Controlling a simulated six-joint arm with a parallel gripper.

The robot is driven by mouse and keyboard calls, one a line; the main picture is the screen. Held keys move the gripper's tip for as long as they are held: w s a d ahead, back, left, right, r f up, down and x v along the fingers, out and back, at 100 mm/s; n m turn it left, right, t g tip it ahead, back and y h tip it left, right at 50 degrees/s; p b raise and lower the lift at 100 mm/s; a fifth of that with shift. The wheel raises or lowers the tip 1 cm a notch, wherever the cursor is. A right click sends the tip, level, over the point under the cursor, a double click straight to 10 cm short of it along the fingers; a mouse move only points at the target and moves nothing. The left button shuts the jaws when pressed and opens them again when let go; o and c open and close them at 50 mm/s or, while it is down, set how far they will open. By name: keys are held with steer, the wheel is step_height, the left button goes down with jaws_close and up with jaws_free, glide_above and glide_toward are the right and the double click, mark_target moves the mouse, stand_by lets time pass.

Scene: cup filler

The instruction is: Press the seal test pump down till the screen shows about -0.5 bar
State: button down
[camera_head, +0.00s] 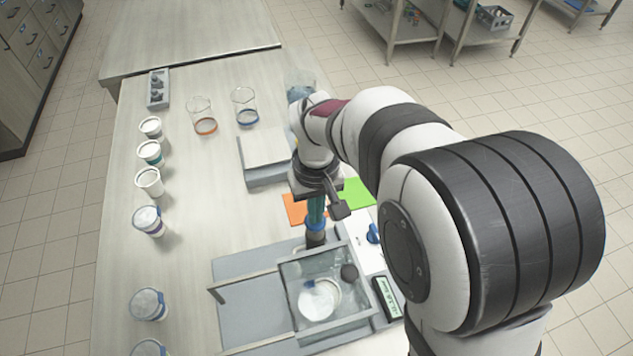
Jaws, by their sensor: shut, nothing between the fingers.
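The seal test pump (316,237) has a dark body with a blue top and stands at the back edge of the clear test chamber (345,262). My gripper (316,217) points down with its fingers shut, right above the blue pump top. I cannot tell whether the fingertips touch it, or how far the pump is down. The screen (387,297) is a small dark unit with a greenish display right of the chamber; its reading is too small to make out. A white-lidded cup (318,300) sits inside the chamber.
A grey base plate (245,315) carries the chamber, with a handle bar (216,296) at left. Orange (293,208) and green (358,192) pads lie behind. Several cups (148,220) line the table's left side. Two beakers (246,108) stand farther back. The table's middle left is clear.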

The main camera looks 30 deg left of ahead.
step_height(320, 180, up, 12)
steer(key=shift+f, duration=0.25)
steer(key=c, duration=1.6)
jaws_free()
